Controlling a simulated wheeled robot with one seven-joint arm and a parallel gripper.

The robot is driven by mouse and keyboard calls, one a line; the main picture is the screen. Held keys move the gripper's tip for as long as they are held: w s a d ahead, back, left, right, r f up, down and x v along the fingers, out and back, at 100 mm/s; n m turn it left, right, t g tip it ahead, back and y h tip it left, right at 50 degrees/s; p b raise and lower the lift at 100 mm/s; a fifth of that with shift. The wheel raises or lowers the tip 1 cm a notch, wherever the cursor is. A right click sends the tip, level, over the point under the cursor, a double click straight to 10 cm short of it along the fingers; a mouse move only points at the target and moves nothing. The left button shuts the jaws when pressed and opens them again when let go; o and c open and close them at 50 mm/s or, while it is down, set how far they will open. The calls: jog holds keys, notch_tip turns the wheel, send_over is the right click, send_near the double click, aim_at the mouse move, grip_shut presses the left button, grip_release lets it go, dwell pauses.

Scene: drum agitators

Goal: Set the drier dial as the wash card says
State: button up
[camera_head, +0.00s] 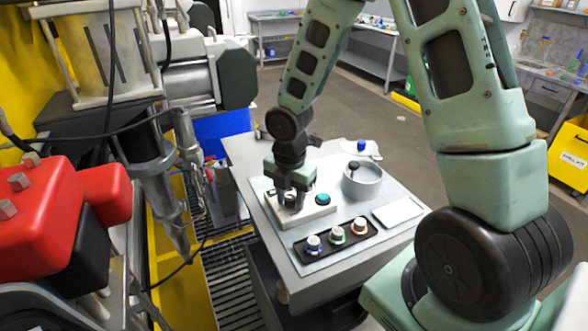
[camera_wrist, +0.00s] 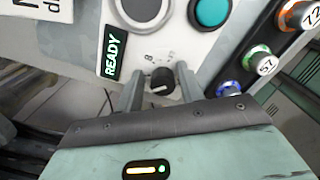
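The black dial knob (camera_wrist: 162,82) sits on a white control box (camera_wrist: 200,48), with a pale pointer line on its face and small scale figures above it, too small to read surely. My gripper (camera_wrist: 160,88) is over the dial, one finger on each side, with a visible gap to the knob; it also shows in the head view (camera_head: 289,200), reaching down to the control box (camera_head: 318,215) and hiding the dial. A white card (camera_wrist: 38,8) with cut-off black print is at the wrist view's top left; I cannot tell if it is the wash card.
A lit READY label (camera_wrist: 114,52), a grey round part (camera_wrist: 142,10) and a teal button (camera_wrist: 212,11) are near the dial. A black rack (camera_head: 318,252) holds numbered, capped vials. A grey round pan (camera_head: 363,183) and a pale plate (camera_head: 398,212) stand on the bench. Machinery crowds the left.

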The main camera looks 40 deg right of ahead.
aim_at(290, 197)
jog(key=shift+s+a+f, duration=0.25)
jog(key=shift+s+a, duration=0.15)
jog(key=shift+r+p, duration=0.4)
jog(key=shift+p, duration=0.05)
jog(key=r+p, duration=0.5)
jog(key=p, duration=0.1)
jog(key=shift+w+d+r, duration=0.15)
jog(key=shift+d+r, duration=0.05)
jog(key=shift+r, duration=0.2)
jog(key=shift+f, duration=0.1)
